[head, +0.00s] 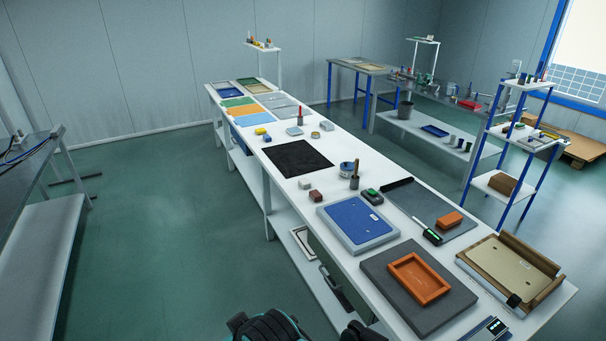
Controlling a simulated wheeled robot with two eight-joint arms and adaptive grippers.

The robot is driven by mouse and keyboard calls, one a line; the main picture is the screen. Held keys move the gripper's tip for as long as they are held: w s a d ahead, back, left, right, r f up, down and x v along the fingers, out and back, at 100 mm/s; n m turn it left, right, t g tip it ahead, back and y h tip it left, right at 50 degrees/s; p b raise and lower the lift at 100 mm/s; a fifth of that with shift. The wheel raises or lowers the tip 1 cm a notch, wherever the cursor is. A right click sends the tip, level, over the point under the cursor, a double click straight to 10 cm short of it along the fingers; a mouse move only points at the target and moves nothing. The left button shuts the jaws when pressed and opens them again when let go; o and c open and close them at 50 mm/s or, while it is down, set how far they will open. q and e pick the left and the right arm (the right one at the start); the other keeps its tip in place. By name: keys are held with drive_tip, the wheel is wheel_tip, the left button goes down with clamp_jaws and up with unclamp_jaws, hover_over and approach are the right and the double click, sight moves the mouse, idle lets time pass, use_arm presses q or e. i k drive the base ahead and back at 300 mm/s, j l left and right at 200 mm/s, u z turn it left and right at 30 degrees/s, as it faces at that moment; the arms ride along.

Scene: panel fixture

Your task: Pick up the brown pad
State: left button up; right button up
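The long white table (349,270) runs from the front right to the back left. A small dark reddish-brown block (316,196) lies near its left edge and may be the brown pad. An orange-brown block (450,220) lies on a dark grey mat (409,199) farther right; I cannot tell for certain which one the task names. Nothing touches either block from above. Dark parts of my own arms show at the bottom edge, well in front of the blocks. No gripper fingertips show.
A blue panel (357,222), an orange frame (393,276) on a grey slab (379,276) and a beige panel in a brown tray (541,296) crowd the near table. A black mat (297,159) lies farther back. Open floor (170,250) is on the left.

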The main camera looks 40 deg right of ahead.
sight(316, 194)
drive_tip(key=i+l+z, duration=0.1)
drive_tip(key=i+z, duration=0.25)
drive_tip(key=i, duration=0.25)
drive_tip(key=i+z, duration=0.4)
drive_tip(key=i, duration=0.15)
drive_tip(key=i+j+z, duration=0.35)
drive_tip(key=i, duration=0.25)
drive_tip(key=i+l+z, duration=0.15)
drive_tip(key=i+z, duration=0.3)
drive_tip(key=i+l+z, duration=0.1)
drive_tip(key=i+z, duration=0.15)
drive_tip(key=z, duration=0.25)
drive_tip(key=i+l, duration=0.2)
drive_tip(key=z, duration=0.05)
